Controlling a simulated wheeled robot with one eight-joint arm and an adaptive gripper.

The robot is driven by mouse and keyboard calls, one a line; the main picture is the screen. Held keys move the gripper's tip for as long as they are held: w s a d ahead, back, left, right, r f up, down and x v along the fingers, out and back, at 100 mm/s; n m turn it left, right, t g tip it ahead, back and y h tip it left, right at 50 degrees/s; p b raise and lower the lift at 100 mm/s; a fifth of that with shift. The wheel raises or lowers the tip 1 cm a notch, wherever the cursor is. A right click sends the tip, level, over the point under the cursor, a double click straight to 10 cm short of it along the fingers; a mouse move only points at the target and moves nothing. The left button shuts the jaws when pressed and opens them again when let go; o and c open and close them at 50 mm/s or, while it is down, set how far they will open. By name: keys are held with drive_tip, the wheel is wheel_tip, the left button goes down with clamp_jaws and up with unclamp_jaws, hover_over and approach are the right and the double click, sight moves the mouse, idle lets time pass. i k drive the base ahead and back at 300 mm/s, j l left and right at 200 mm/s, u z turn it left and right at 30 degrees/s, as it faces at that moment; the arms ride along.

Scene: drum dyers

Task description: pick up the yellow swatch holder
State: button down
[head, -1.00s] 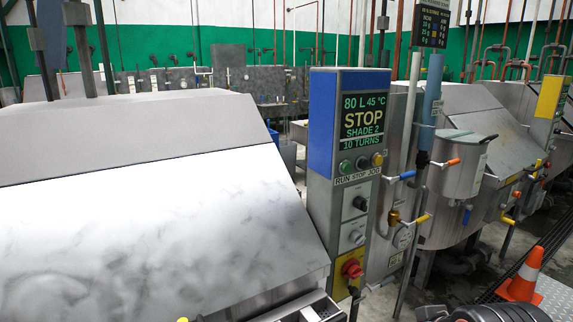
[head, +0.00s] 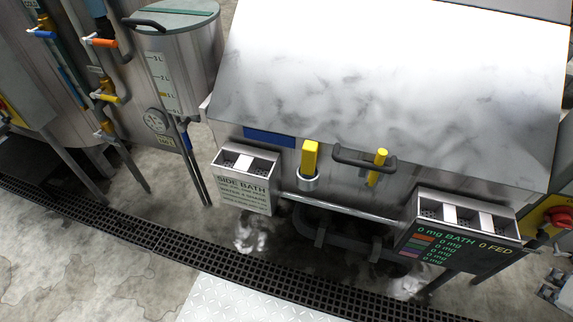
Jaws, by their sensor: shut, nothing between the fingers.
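A tall yellow block-shaped piece (head: 310,156), which looks like the yellow swatch holder, stands upright in a round grey collar (head: 307,181) on the front of the steel dyeing machine. Its lower end is hidden in the collar. A second, slimmer yellow piece (head: 378,165) sits by the dark lid handle to its right. Part of my gripper (head: 556,286) seems to show as dark pieces at the right edge, cut by the frame. It is shut and empty, far right of both yellow pieces and apart from them.
A side-bath tray (head: 246,160) is left of the collar. Another tray (head: 468,215) with a readout is to the right. A steel rail (head: 340,209) runs between them. A lidded tank (head: 176,65) stands at left.

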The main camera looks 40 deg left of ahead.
sight(309, 152)
drive_tip(key=u, duration=1.6)
drive_tip(key=i+j+z, duration=0.25)
drive_tip(key=i+j, duration=0.2)
drive_tip(key=i, duration=0.15)
